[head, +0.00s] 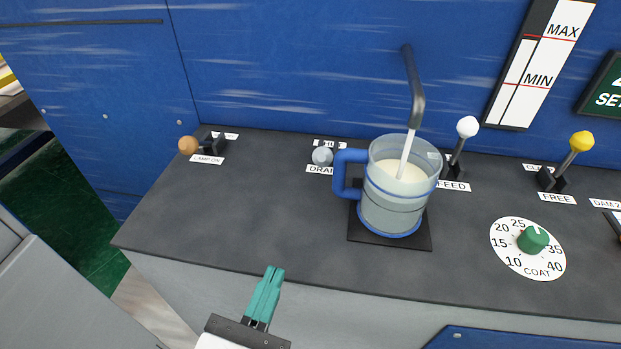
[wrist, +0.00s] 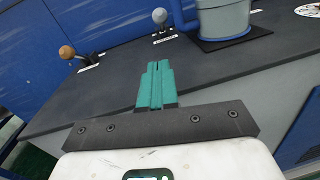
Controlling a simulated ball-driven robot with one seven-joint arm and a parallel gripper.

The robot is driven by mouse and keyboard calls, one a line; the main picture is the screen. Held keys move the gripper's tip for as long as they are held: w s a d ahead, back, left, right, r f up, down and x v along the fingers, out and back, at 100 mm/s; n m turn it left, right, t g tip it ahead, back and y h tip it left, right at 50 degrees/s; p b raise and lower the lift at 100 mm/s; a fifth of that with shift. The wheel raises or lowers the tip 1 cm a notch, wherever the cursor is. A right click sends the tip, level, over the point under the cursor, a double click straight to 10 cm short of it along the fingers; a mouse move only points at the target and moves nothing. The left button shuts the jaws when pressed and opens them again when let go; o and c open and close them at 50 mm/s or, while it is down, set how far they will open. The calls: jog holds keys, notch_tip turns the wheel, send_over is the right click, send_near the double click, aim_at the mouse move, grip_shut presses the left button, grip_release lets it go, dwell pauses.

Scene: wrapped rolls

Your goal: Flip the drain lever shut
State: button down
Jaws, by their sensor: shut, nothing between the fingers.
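The drain lever (head: 322,156) has a round grey knob and stands at the back of the dark worktop, just left of the jug's handle. Its knob hides most of its stem and base. A label reading "DRA…" lies in front of it, and another behind it is partly covered. The grey knob also shows in the wrist view (wrist: 160,16), at the top middle. My gripper (head: 272,273) has green fingers, shut and empty, near the worktop's front edge. It is apart from the lever, in front and to the left. The fingers also show in the wrist view (wrist: 156,66).
A clear jug (head: 400,213) with a blue handle stands on a dark pad (head: 361,233) under a spout (head: 415,95) pouring pale liquid. An orange-knobbed lamp lever (head: 189,146) is at left. A white-knobbed feed lever (head: 467,128) is behind the jug. The worktop's left-centre (head: 240,215) is clear.

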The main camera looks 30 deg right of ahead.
send_near(325, 155)
jog(key=w+d+f, duration=0.2)
jog(key=w, duration=0.1)
jog(key=w+d+f+b, duration=0.1)
jog(key=w, duration=0.1)
jog(key=shift+w+d, duration=0.15)
jog(key=shift+d, duration=0.05)
jog(key=shift+r+p, duration=0.15)
jog(key=shift+p, duration=0.25)
